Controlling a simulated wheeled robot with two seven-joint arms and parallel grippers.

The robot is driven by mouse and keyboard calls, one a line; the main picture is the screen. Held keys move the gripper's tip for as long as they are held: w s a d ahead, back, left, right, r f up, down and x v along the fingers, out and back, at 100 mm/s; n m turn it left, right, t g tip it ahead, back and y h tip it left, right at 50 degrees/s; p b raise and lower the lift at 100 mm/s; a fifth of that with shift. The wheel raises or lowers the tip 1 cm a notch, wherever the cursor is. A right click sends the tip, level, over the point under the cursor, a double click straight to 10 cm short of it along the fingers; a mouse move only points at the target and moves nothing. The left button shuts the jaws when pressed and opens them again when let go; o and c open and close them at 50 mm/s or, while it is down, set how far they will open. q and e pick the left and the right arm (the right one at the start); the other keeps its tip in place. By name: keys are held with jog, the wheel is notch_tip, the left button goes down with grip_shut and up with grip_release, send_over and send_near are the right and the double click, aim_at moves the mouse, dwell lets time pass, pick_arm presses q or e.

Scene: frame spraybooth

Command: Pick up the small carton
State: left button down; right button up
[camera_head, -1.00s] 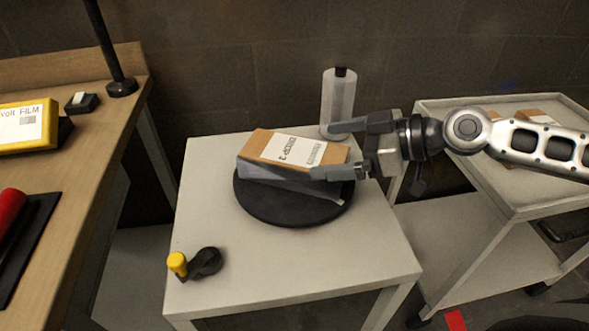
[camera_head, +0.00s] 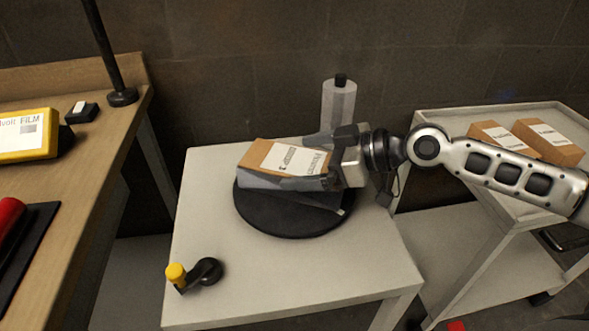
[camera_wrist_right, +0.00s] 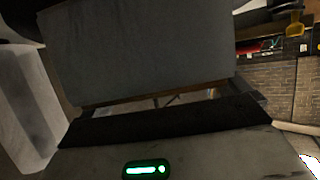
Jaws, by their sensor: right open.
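The small carton (camera_head: 262,153) is a brown box with a white label on top. My left gripper is not in view.
A yellow and black hand tool (camera_head: 198,274) lies at the table's front left. More cartons (camera_head: 547,140) sit on the cart at right. A wooden bench (camera_head: 92,172) is at left.

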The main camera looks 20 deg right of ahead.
jog(key=c, duration=1.5)
jog(key=shift+o, duration=0.2)
jog(key=shift+r, duration=0.15)
